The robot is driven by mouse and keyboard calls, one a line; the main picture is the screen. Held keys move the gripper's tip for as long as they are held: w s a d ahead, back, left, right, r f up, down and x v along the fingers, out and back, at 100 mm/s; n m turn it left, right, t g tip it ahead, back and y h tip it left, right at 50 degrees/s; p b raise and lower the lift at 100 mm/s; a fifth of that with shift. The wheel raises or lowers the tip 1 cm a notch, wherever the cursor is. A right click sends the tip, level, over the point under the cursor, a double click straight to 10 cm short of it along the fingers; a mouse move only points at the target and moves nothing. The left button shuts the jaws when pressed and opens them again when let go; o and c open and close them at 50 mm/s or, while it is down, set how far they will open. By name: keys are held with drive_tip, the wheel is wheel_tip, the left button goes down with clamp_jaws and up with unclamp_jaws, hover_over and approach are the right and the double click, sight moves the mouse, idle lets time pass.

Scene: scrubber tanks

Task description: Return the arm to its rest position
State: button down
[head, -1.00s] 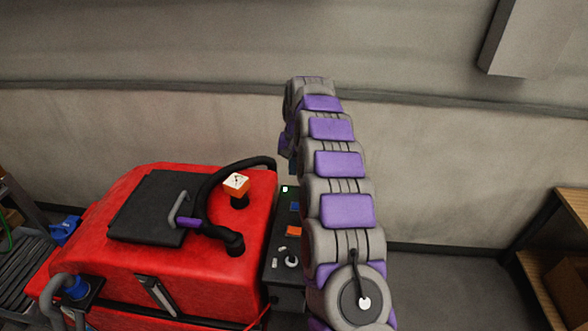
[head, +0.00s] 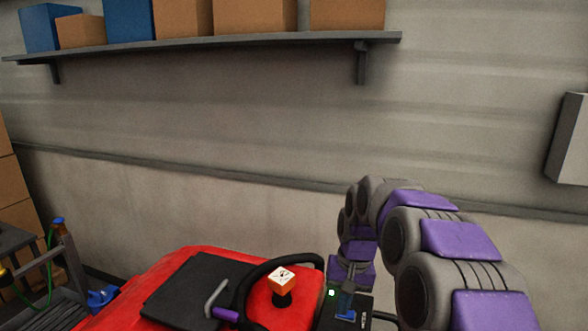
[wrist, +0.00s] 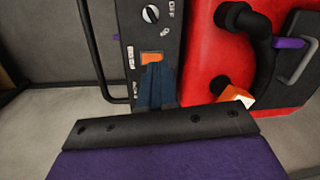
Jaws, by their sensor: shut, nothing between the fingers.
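My arm (head: 450,240), with grey links and purple covers, rises from the lower right, arches over and bends down at its far end. My gripper (head: 346,304) points down at the bottom of the head view, over or in front of the dark control panel (head: 362,318). In the wrist view my gripper (wrist: 157,78) shows as two blue fingers closed together with nothing between them. Their tips lie just below the panel's orange switch (wrist: 152,57) in the picture; I cannot tell whether they touch the panel (wrist: 138,35). A knob (wrist: 151,13) sits beside an OFF label.
The red scrubber tank (head: 160,275) stands left of the panel, with a black lid, a black hose and an orange-and-white cap (head: 281,277). A wall shelf (head: 200,46) holds several boxes. A grey wall box (head: 570,140) is at right. The wall between is bare.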

drive_tip(key=s+d+f+b, duration=0.1)
drive_tip(key=s+f+b, duration=0.1)
drive_tip(key=s, duration=1)
drive_tip(key=s+d+f+b, duration=0.1)
drive_tip(key=s+f, duration=0.3)
drive_tip(key=s, duration=0.8)
drive_tip(key=s+d+f+n+g+h+b, duration=0.1)
drive_tip(key=s+f+b, duration=0.2)
drive_tip(key=s, duration=0.8)
drive_tip(key=shift+s+f+b, duration=0.3)
drive_tip(key=shift+s+f, duration=0.1)
drive_tip(key=shift+f, duration=0.2)
